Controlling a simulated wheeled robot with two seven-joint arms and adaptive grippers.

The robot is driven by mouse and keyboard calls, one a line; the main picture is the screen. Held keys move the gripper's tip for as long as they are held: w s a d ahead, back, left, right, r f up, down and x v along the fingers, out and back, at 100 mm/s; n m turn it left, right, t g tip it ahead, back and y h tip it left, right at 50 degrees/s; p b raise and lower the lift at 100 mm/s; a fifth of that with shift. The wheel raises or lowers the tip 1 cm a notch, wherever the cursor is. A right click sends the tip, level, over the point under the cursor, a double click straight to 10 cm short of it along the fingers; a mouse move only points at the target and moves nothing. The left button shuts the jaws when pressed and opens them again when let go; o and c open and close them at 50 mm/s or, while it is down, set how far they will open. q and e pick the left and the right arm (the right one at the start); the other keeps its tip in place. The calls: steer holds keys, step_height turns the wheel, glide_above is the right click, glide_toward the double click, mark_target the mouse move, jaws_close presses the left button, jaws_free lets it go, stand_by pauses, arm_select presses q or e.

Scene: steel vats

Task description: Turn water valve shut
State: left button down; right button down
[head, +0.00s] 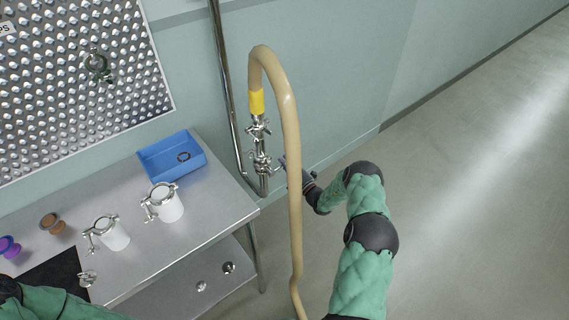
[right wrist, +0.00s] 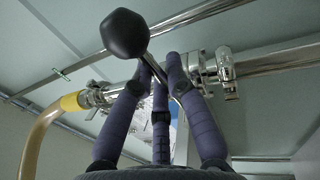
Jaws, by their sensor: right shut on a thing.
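The water valve (head: 261,160) sits on a vertical steel pipe by the wall, below the yellow collar of a beige hose. In the right wrist view, its lever handle (right wrist: 124,34) ends in a black ball knob, and the metal rod runs down between my fingers. My right gripper (right wrist: 160,68) is shut on this handle, with its purple-grey fingers around the rod. In the head view, my right gripper (head: 284,163) is at the valve, partly hidden behind the hose. My left arm shows only at the lower left corner, and its gripper is out of view.
The beige hose (head: 291,150) arches over and hangs down in front of my right gripper. A steel table (head: 135,195) at left holds a blue tray (head: 158,167), two white clamped containers and small coloured pieces. The floor at right is clear.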

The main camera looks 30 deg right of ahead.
steer(key=shift+d+f+m, duration=0.1)
steer(key=shift+f+m, duration=0.2)
steer(key=shift+m, duration=0.2)
steer(key=c, duration=1.2)
jaws_free()
steer(key=v, duration=1.2)
